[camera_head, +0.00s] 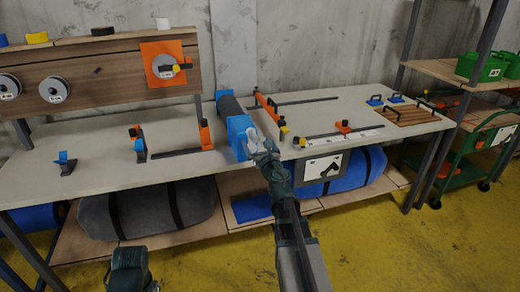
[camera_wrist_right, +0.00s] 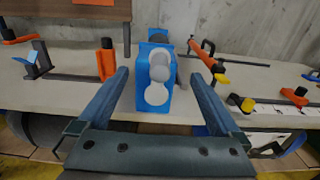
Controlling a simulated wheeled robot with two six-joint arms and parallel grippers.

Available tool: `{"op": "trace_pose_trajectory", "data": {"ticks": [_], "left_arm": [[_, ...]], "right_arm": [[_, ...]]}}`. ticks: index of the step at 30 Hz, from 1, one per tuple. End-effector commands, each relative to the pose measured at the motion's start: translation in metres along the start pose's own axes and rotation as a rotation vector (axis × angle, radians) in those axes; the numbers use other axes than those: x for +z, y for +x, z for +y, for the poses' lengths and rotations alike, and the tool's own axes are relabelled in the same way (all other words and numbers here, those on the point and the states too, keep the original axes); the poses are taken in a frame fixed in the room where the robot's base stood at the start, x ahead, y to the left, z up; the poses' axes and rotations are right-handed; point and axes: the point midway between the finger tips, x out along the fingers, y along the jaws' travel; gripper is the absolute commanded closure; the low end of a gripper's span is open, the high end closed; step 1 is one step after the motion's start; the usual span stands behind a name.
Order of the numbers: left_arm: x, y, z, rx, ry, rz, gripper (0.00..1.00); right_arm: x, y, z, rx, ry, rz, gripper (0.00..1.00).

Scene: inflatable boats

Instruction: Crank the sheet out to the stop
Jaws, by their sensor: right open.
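A roller unit with a dark roll (camera_head: 231,106) and blue end blocks (camera_head: 238,138) stands across the bench. On its near end is a pale round crank part, which also shows in the right wrist view as a white disc with a grey round knob (camera_wrist_right: 158,76) on the blue block (camera_wrist_right: 152,58). My right gripper (camera_head: 262,148) is open in front of this end, its fingers (camera_wrist_right: 159,76) to either side of the knob and, as far as I can tell, not touching it. I cannot make out a pulled-out sheet or its stop. No left gripper fingers show.
The pale bench (camera_head: 95,165) carries orange and black clamps on rails (camera_head: 205,134) left of the roller and an orange bar (camera_head: 268,107) to its right. A slatted wooden board (camera_head: 405,114) lies at the right end. Rolled bundles (camera_head: 150,208) lie below.

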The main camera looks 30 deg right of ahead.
Motion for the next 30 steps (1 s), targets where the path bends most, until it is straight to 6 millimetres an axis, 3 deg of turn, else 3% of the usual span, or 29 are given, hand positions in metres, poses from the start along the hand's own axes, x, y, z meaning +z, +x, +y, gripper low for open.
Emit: {"op": "trace_pose_trajectory", "data": {"ticks": [12, 23, 30], "left_arm": [[0.000, 0.000, 0.000, 0.000, 0.000, 0.000, 1.00], [0.000, 0.000, 0.000, 0.000, 0.000, 0.000, 1.00], [0.000, 0.000, 0.000, 0.000, 0.000, 0.000, 1.00]], "right_arm": [[0.000, 0.045, 0.000, 0.001, 0.000, 0.000, 0.00], [0.000, 0.049, 0.000, 0.000, 0.000, 0.000, 0.00], [0.000, 0.049, 0.000, 0.000, 0.000, 0.000, 0.41]]}}
